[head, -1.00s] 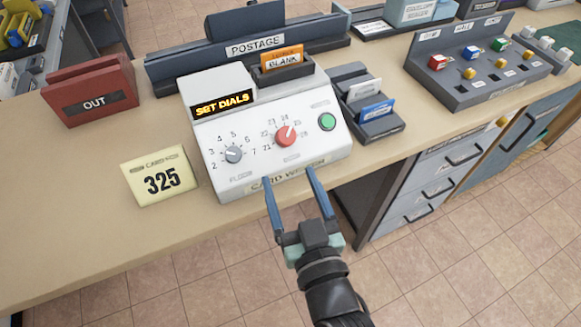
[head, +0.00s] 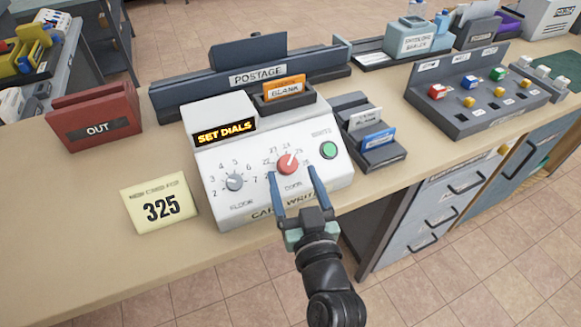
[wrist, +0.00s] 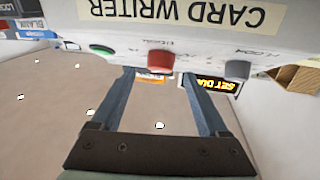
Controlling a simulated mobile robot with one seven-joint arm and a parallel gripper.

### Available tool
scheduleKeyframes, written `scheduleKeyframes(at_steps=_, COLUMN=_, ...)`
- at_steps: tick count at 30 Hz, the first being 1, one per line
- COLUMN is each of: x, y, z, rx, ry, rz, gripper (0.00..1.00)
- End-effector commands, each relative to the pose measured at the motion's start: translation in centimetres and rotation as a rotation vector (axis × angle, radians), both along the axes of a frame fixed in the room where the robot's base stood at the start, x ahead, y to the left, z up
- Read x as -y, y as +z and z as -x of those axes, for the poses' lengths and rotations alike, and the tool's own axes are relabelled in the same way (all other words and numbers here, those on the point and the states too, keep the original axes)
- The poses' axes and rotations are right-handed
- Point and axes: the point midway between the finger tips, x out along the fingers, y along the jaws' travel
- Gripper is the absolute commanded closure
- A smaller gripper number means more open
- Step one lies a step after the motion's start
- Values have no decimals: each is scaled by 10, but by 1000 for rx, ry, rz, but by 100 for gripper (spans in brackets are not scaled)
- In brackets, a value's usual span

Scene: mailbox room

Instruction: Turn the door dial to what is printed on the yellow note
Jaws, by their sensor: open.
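The white card writer (head: 225,200) stands on the counter with "SET DIALS" lit on its display (head: 225,132). Its red door dial (head: 288,163) is on the right, its pointer tilted up and right; the exact number is too small to tell. The grey floor dial (head: 234,182) is on the left, its small pointer hard to read. In the wrist view the red dial (wrist: 161,61) shows beyond and between the fingers.
A green button (head: 328,150) is right of the red dial. An orange BLANK card (head: 284,88) stands in a slot behind. A red OUT tray (head: 95,105) is at left, and a card rack (head: 378,158) at right. The counter front left is clear.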

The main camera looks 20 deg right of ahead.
Motion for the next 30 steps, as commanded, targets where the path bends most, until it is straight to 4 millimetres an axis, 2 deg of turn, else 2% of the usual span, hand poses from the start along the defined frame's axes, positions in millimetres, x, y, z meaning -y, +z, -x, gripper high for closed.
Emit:
scheduleKeyframes(at_steps=3, x=2, y=0, z=-14, rx=2, ry=0, rz=-1, gripper=23)
scheduleKeyframes(at_steps=7, x=3, y=0, z=-23, rx=1, ry=1, rz=-1, gripper=23)
scheduleKeyframes(at_steps=19, x=4, y=0, z=-28, rx=0, ry=0, rz=1, gripper=23)
scheduleKeyframes(at_steps=30, x=4, y=0, z=-28, rx=0, ry=0, rz=1, gripper=89)
